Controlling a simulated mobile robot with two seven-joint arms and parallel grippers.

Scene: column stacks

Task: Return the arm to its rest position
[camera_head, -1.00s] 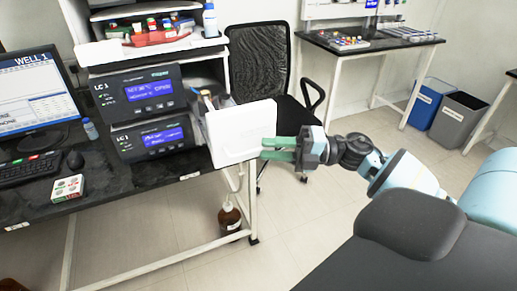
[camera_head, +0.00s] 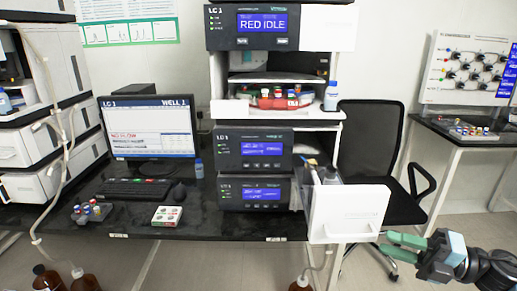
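My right gripper (camera_head: 388,244) is at the lower right. Its two green fingers point left with a gap between them, and nothing shows between them. Its dark wrist and arm run off the right edge. The fingertips are to the right of the white drawer front (camera_head: 346,212) and look apart from its handle in the picture. My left arm and gripper are not in view.
The open drawer juts out from the LC stack (camera_head: 254,150), with bottles inside. A black chair (camera_head: 372,150) stands behind the gripper. The dark bench (camera_head: 215,222) holds a monitor (camera_head: 150,128), keyboard and small vial racks. Brown bottles (camera_head: 80,280) sit below.

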